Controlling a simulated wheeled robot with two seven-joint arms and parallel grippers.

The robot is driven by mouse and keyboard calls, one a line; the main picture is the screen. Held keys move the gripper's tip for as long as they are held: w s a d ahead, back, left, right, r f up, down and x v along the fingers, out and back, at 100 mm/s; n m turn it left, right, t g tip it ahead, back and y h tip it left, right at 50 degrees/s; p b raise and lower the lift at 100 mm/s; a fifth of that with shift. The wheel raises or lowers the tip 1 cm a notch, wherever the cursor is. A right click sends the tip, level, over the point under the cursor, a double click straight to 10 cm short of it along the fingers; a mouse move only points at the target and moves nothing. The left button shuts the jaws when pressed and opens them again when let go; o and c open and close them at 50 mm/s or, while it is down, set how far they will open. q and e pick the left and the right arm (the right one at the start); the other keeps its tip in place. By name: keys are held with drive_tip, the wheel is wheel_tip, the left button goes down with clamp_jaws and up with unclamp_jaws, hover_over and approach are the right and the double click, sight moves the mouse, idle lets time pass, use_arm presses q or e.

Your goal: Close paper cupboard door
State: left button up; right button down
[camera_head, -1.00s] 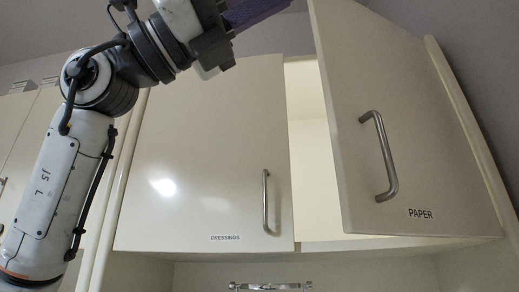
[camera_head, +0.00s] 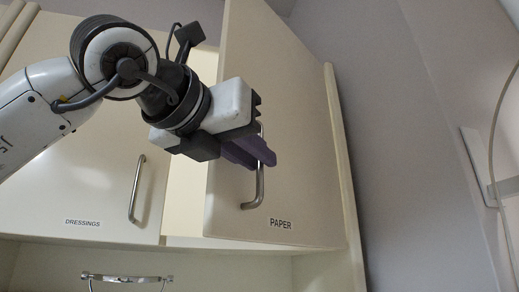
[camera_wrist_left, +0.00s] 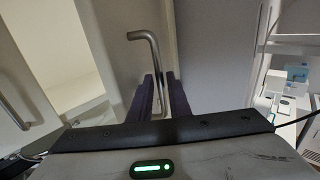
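The paper cupboard door (camera_head: 300,130) is a cream panel labelled PAPER, hinged on the right and standing open. A gap on its left shows the pale cupboard interior (camera_head: 185,200). Its metal bar handle (camera_head: 258,188) also shows in the left wrist view (camera_wrist_left: 153,62). My left gripper (camera_head: 252,152) is at the handle in front of the door, with its purple fingers (camera_wrist_left: 162,97) apart and the bar between them. I cannot tell whether they touch it. My right gripper is not in view.
The dressings door (camera_head: 85,180) to the left is shut, with its own handle (camera_head: 136,188). A metal rail (camera_head: 126,278) is below the cupboards. A grey wall (camera_head: 400,150) stands to the right, with a wall fixture and cable (camera_head: 480,165).

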use_arm(q)
drive_tip(key=shift+x, duration=0.9)
clamp_jaws()
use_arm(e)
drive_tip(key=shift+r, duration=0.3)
